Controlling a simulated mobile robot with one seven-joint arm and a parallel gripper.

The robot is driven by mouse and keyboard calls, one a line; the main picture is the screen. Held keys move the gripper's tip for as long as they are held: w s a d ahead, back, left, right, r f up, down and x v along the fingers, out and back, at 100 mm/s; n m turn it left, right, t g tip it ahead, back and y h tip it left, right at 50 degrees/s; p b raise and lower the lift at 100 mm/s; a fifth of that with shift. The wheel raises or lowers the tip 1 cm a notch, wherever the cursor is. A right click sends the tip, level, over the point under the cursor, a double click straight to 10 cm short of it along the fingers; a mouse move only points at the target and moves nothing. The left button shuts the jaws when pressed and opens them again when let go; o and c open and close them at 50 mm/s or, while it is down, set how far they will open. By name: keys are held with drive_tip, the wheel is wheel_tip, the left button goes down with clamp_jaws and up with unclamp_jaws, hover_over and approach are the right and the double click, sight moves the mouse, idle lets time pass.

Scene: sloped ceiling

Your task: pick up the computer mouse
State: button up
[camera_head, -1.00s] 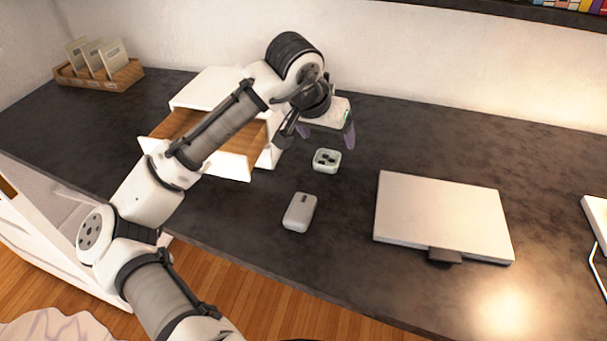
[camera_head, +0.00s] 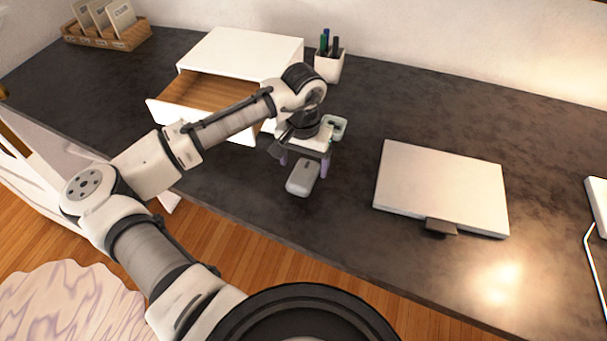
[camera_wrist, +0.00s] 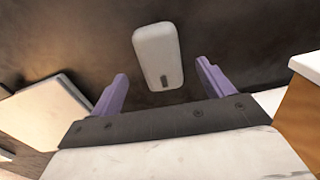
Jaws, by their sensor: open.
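The computer mouse (camera_head: 302,178) is a pale grey rounded block lying on the dark desktop near its front edge. In the wrist view the mouse (camera_wrist: 157,55) lies just beyond and between the two purple fingers. My gripper (camera_head: 305,170) is above the desk at the far end of the mouse, pointing down. In the wrist view the gripper (camera_wrist: 158,88) is open, with nothing between its fingers. The far end of the mouse is partly covered by the gripper in the head view.
A closed silver laptop (camera_head: 440,185) lies to the right. A white drawer box (camera_head: 245,50) with an open drawer stands behind left. A pale green square object (camera_head: 338,124) sits just behind my gripper. A pen cup (camera_head: 329,66) stands at the back. Desk right of the mouse is clear.

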sight(304, 173)
drive_tip(key=shift+w+f+p, duration=0.1)
drive_tip(key=shift+f+p, duration=0.5)
drive_tip(key=shift+f, duration=1.7)
drive_tip(key=c, duration=1.1)
drive_tip(key=shift+r, duration=0.1)
